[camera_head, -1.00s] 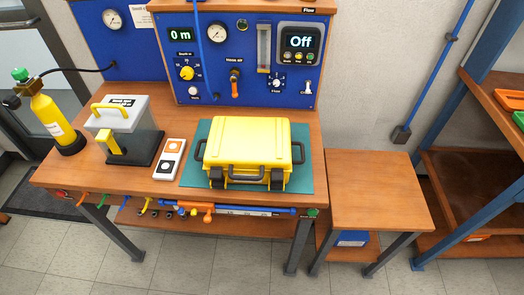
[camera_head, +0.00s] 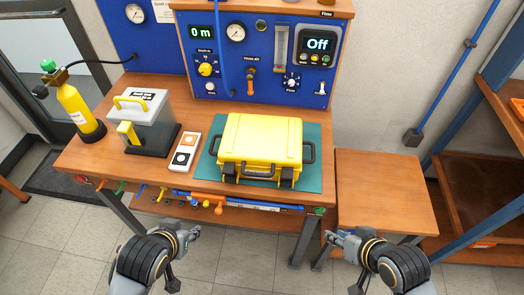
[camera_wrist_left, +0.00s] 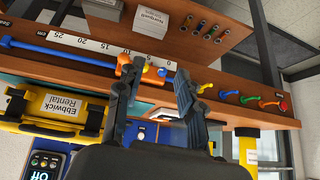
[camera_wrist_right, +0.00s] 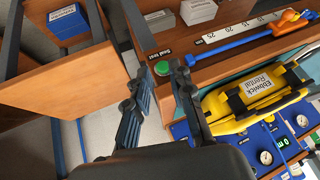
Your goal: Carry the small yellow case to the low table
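The small yellow case (camera_head: 261,143) lies shut on the teal mat (camera_head: 314,178) on the workbench, with dark handles at its sides and front. It also shows in the left wrist view (camera_wrist_left: 35,110) and the right wrist view (camera_wrist_right: 228,106). The low table (camera_head: 385,190) stands right of the bench, a little lower, with a bare top. My left gripper (camera_head: 196,232) is in front of the bench, empty, its fingers apart (camera_wrist_left: 158,78). My right gripper (camera_head: 330,237) is in front of the low table's left side, empty, its fingers apart (camera_wrist_right: 160,75). Neither touches the case.
A grey box with a yellow handle (camera_head: 152,120), a two-button pad (camera_head: 185,152) and a yellow gas cylinder (camera_head: 76,106) stand on the bench's left. A blue gauge panel (camera_head: 260,60) rises behind. Tools hang along the bench front. A shelf rack (camera_head: 480,190) stands far right.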

